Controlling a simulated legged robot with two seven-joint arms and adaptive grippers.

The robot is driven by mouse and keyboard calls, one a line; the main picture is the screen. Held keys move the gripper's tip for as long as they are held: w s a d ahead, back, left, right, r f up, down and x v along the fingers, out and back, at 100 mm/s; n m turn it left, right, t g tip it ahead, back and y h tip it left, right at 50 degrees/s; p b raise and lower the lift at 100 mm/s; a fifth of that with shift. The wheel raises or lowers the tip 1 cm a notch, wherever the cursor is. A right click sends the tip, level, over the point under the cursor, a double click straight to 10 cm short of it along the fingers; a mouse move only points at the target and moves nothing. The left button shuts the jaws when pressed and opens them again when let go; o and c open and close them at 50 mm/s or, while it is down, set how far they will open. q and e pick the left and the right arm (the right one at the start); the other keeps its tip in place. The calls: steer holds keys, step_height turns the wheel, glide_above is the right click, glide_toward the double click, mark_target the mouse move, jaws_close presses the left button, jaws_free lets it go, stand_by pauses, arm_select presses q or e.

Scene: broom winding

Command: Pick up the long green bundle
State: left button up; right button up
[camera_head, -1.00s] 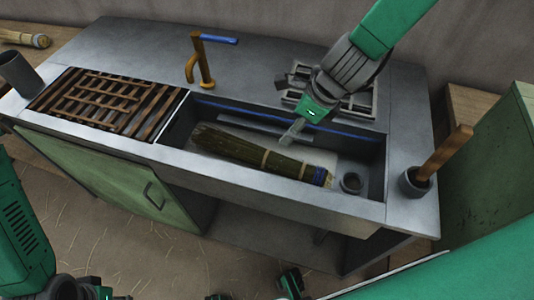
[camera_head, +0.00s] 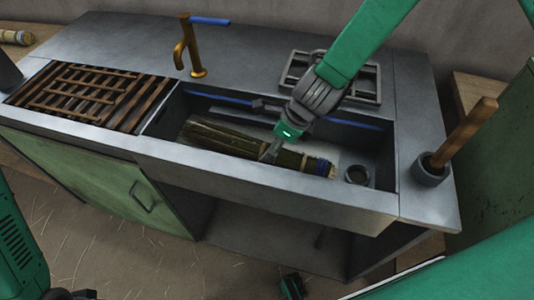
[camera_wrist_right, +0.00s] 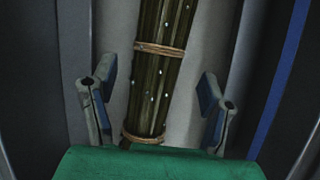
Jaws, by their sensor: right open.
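The long green bundle (camera_head: 235,142) lies in the sink basin, slanting down to the right, with tan bindings and a blue band near its right end. My right gripper (camera_head: 270,150) is over the bundle's right half and hides part of it. In the right wrist view the bundle (camera_wrist_right: 158,75) runs between the two open fingers of my right gripper (camera_wrist_right: 157,105), with a gap on each side. Its lower end there is hidden behind the green gripper body.
The sink basin's front wall (camera_head: 240,178) stands close in front of the bundle. A brass tap (camera_head: 184,50) rises behind it. A wooden rack (camera_head: 85,95) lies left. A cup with a wooden handle (camera_head: 432,172) stands right. A round drain (camera_head: 357,174) is near the bundle's end.

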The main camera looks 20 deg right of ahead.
mark_target(267, 149)
steer(key=shift+w+a+f, duration=0.1)
steer(key=shift+a+f, duration=0.3)
steer(key=shift+a, duration=0.3)
steer(key=x, duration=0.3)
steer(key=b+x, duration=0.1)
steer(key=shift+w+d+f, duration=0.15)
steer(key=shift+d+f, duration=0.15)
steer(key=shift+f, duration=0.05)
steer(key=shift+d+f, duration=0.1)
steer(key=shift+d, duration=0.1)
steer(key=shift+a, duration=0.3)
steer(key=c, duration=1.1)
steer(key=shift+a, duration=0.25)
steer(key=shift+c, duration=1)
